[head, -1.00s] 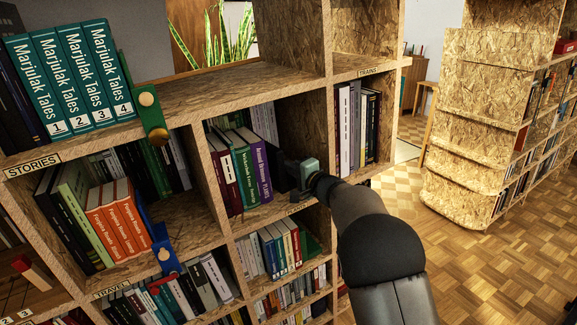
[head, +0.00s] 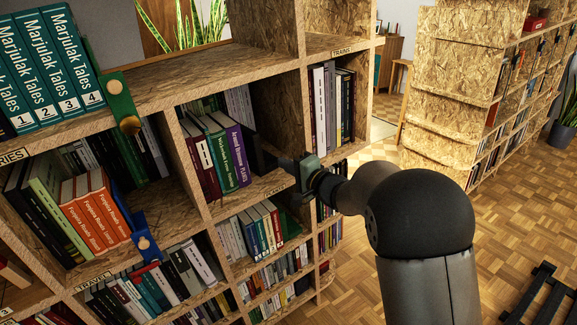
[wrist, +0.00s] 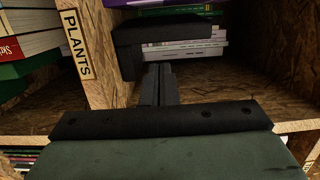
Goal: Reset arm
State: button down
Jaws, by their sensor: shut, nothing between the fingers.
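My gripper (wrist: 158,82) is shut and empty. In the wrist view its dark fingers are together, pointing at a shelf compartment beside the PLANTS label (wrist: 76,47). In the head view my gripper (head: 300,175) is at the front edge of the middle compartment, to the right of a short row of books (head: 225,155). A black bookend (wrist: 165,35) stands against the books inside that compartment. The fingertips are partly hidden in the head view.
The OSB bookwall (head: 180,80) fills the left, with several packed compartments. A green bookend (head: 122,105) and a blue bookend (head: 143,238) jut out at shelf edges. Open parquet floor (head: 400,150) lies to the right, with another bookcase (head: 450,85) behind. A dark slatted object (head: 540,295) lies at lower right.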

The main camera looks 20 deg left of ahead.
jog(key=shift+s+d, duration=0.35)
jog(key=shift+s, duration=0.05)
